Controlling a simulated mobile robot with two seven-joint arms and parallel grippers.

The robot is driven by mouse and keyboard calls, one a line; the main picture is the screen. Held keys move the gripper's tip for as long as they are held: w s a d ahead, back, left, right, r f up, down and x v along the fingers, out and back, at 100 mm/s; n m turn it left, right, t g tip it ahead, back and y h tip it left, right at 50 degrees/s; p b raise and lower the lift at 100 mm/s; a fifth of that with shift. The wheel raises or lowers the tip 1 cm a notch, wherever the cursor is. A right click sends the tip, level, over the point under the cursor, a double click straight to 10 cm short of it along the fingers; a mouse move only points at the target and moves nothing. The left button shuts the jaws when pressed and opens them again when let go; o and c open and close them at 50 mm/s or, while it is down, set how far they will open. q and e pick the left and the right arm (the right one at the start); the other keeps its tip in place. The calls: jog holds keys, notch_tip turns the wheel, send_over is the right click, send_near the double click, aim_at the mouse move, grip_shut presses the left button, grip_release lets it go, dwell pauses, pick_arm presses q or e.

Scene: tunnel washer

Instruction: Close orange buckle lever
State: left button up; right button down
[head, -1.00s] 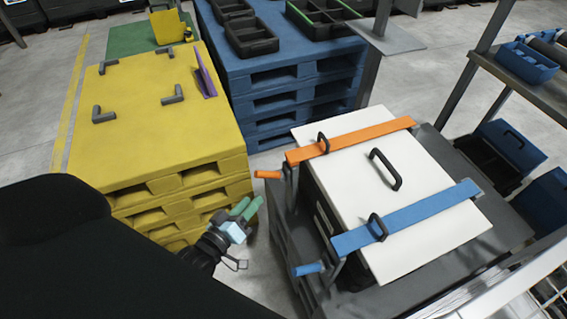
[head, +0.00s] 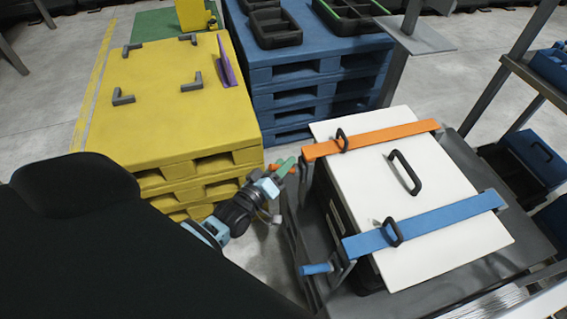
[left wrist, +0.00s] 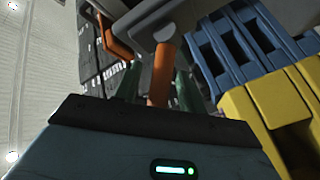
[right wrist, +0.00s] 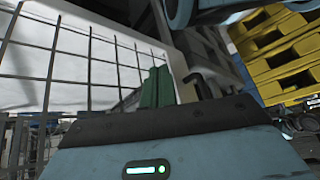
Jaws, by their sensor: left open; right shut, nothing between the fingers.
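The orange strap (head: 375,137) crosses the far side of a white lid (head: 365,160), and its orange buckle lever sticks out at the strap's left end, largely hidden by my gripper in the head view. My left gripper (head: 280,172) is open at this lever. In the left wrist view the orange lever handle (left wrist: 161,75) stands between the two green fingers; contact cannot be told. My right gripper (right wrist: 157,88) is shut and empty, seen only in the right wrist view.
A blue strap (head: 425,225) with a blue lever handle (head: 316,268) crosses the near side of the lid. A black lid handle (head: 404,172) stands between the straps. A yellow pallet stack (head: 170,120) is at left, blue pallets (head: 300,70) behind. A wire grid (right wrist: 80,60) is near my right gripper.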

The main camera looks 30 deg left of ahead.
pick_arm(q)
jog(key=shift+w, duration=0.45)
jog(key=shift+c, duration=0.2)
grip_shut()
